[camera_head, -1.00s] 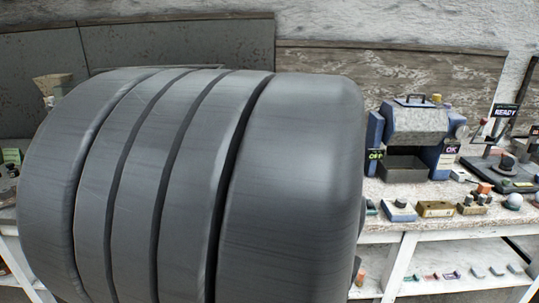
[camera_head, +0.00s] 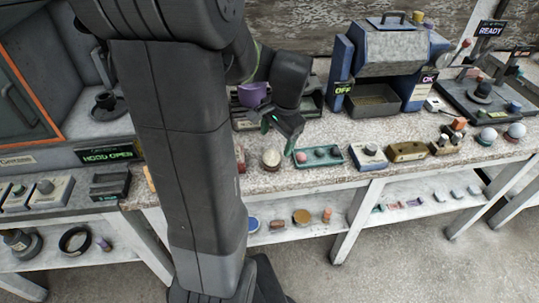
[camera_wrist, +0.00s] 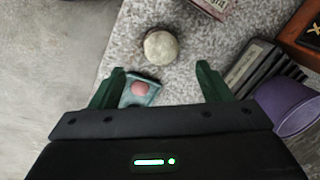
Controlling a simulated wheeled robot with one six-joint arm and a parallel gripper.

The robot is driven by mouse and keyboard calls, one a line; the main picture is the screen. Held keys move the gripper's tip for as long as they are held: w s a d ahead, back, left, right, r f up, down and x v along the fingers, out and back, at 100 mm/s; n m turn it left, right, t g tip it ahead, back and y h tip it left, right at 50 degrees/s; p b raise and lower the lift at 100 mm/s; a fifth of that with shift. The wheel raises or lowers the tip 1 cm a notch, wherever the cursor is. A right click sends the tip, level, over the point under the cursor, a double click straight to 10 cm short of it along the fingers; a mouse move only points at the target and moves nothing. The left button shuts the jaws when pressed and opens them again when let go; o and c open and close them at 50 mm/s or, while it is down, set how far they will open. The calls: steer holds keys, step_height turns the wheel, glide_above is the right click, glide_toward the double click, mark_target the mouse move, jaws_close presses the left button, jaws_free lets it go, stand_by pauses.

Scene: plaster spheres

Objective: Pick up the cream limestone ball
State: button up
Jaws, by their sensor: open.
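The cream limestone ball (camera_head: 271,157) rests on the speckled bench top near its front edge, just right of my arm. In the wrist view the cream ball (camera_wrist: 160,45) lies beyond my fingertips, near the middle, touching neither finger. My gripper (camera_wrist: 157,80) is open and empty, with its green fingers spread wide. In the head view my gripper (camera_head: 285,130) is above the bench, close to the ball and slightly above and right of it.
A teal tray (camera_head: 332,156) with small balls sits right of the cream ball; in the wrist view it lies partly between my fingers. A purple cup (camera_wrist: 290,105) stands to the right there. Blue-and-grey equipment (camera_head: 385,75) stands behind. A lower shelf (camera_head: 290,228) holds small items.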

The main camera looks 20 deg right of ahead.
mark_target(273, 153)
steer(key=f, duration=0.2)
steer(key=w+f, duration=0.1)
steer(key=f, duration=0.5)
steer(key=shift+w+a, duration=0.25)
steer(key=shift+w, duration=0.1)
steer(key=c, duration=1.1)
steer(key=shift+c, duration=0.2)
